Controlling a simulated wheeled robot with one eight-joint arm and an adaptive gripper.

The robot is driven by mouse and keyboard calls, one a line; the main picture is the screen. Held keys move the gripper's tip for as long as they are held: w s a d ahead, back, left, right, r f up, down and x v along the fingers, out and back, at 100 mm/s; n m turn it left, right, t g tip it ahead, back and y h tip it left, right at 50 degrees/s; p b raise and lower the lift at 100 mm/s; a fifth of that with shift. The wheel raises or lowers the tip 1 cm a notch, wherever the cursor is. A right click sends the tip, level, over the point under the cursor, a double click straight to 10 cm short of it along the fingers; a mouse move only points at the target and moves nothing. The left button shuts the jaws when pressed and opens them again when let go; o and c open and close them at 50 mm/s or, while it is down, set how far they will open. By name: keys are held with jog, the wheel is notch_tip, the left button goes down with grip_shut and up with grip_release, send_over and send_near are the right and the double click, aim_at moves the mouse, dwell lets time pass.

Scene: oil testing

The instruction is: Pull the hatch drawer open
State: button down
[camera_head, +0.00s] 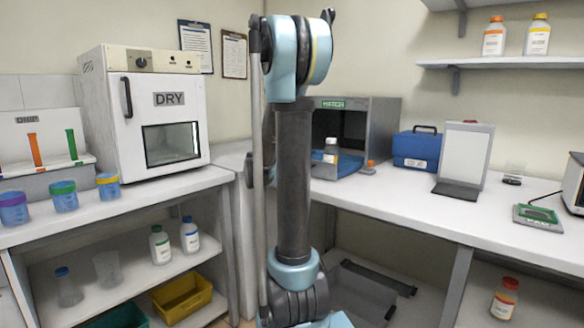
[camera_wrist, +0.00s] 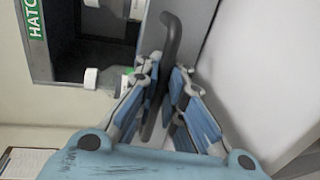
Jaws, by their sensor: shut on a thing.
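The grey hatch box (camera_head: 385,112) with a green HATCH label stands on the counter behind my arm. Its dark opening faces out, and a blue tray-like drawer part (camera_head: 343,164) shows at its bottom, with a white-capped bottle (camera_head: 331,150) at it. In the wrist view, my gripper (camera_wrist: 168,85) has its blue fingers on either side of a dark curved handle (camera_wrist: 171,40) and is shut on it. A pale grey panel (camera_wrist: 197,28) lies behind the handle. White-capped bottles (camera_wrist: 91,78) show beside it.
A blue case (camera_head: 416,149) and a white framed panel (camera_head: 464,155) stand right of the hatch. A white DRY oven (camera_head: 150,110) stands on the left counter, with several blue cups in front. A shelf (camera_head: 500,62) hangs at upper right.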

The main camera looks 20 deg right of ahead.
jog(key=shift+s+a, duration=0.15)
jog(key=shift+s, duration=0.05)
jog(key=c, duration=1.7)
grip_release()
jog(key=shift+w, duration=0.1)
jog(key=v, duration=1.2)
jog(key=shift+f, duration=0.15)
